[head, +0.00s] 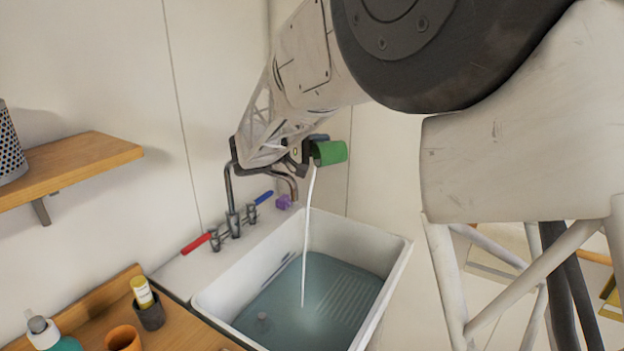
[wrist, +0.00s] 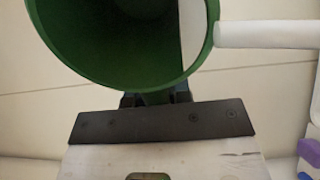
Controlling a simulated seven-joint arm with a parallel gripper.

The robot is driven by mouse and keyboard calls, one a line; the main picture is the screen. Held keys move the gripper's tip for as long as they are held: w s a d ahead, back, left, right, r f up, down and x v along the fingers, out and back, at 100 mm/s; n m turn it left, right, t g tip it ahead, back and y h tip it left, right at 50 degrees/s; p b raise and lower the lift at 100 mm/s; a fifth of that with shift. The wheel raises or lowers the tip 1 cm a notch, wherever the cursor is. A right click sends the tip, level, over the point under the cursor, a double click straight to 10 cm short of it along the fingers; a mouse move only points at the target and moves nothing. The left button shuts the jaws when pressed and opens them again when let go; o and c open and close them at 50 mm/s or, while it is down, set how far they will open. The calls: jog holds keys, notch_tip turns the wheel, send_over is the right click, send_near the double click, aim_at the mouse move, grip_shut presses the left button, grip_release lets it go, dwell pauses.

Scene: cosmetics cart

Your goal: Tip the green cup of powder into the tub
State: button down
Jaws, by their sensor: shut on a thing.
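The green cup (head: 331,152) is in my gripper (head: 308,152), held high above the tub (head: 398,262) and tipped onto its side. A thin white stream (head: 308,228) runs from the cup's rim down into the tub, reaching the blue-green water (head: 275,305). In the wrist view the open mouth of the cup (wrist: 60,70) is near, and a pale strip (wrist: 193,35) shows inside it. The white stream (wrist: 270,34) starts at its rim. My gripper (wrist: 155,100) is shut on the cup; the fingers are mostly hidden behind it.
A tap (head: 234,222) with a red handle (head: 196,243) and a blue handle (head: 264,197) stands behind the tub, close below my gripper. A purple block (head: 284,202) sits on the ledge. A wooden shelf (head: 85,160) juts out at left; a wooden counter (head: 185,325) holds small containers.

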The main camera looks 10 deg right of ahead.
jog(key=shift+a+r+h, duration=0.2)
jog(key=shift+r+h, duration=0.3)
jog(key=shift+r, duration=0.35)
jog(key=shift+h, duration=0.3)
jog(key=shift+a+r+h, duration=0.2)
jog(key=shift+a+h, duration=0.05)
jog(key=shift+h, duration=0.35)
jog(key=shift+d+f+y, duration=0.1)
jog(key=shift+d+y, duration=0.1)
jog(key=shift+y, duration=0.5)
jog(key=shift+d+f+y, duration=0.2)
jog(key=shift+f+y, duration=0.35)
jog(key=shift+f, duration=0.05)
jog(key=shift+d+f+y, duration=0.15)
jog(key=shift+f+y, duration=0.4)
jog(key=shift+d+f+y, duration=0.1)
jog(key=shift+f+y, duration=0.1)
jog(key=shift+y, duration=0.3)
